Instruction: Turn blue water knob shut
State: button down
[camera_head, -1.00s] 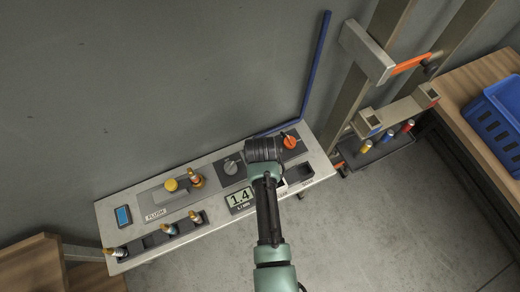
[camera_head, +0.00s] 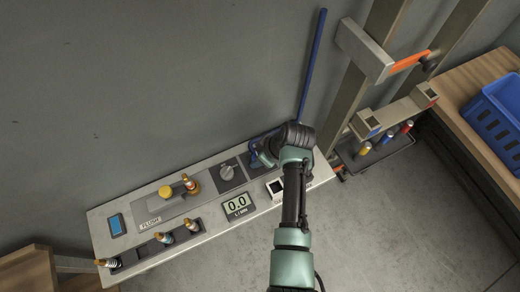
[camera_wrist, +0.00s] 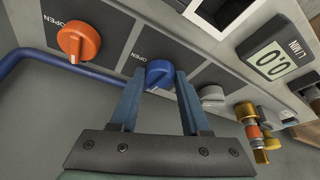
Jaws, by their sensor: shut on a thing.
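The blue water knob (camera_wrist: 159,73) shows in the wrist view between the fingers of my gripper (camera_wrist: 160,84). The fingers are shut on its sides. Its white pointer mark faces down towards my gripper, and the "OPEN" label lies to its upper left. In the head view my arm hides the knob, and my gripper (camera_head: 262,154) is over the right part of the panel. The flow display (camera_head: 237,204) reads 0.0; it also shows in the wrist view (camera_wrist: 270,62).
An orange knob (camera_wrist: 78,41) is beside the blue one. A grey knob (camera_head: 227,172) is on the other side. Brass fittings and a yellow button (camera_head: 166,192) are on the panel's left. A blue pipe (camera_head: 312,70) rises behind. A blue crate (camera_head: 495,112) stands at right.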

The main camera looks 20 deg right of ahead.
jog(key=shift+d+n+b, duration=0.1)
jog(key=shift+n+b, duration=0.2)
jog(key=shift+n, duration=0.7)
jog(key=shift+c, duration=1.9)
grip_release()
jog(key=shift+r, duration=0.15)
jog(key=b+v, duration=0.1)
jog(key=v, duration=1.1)
jog(key=shift+d+r+b, duration=0.3)
jog(key=shift+d+b, duration=0.05)
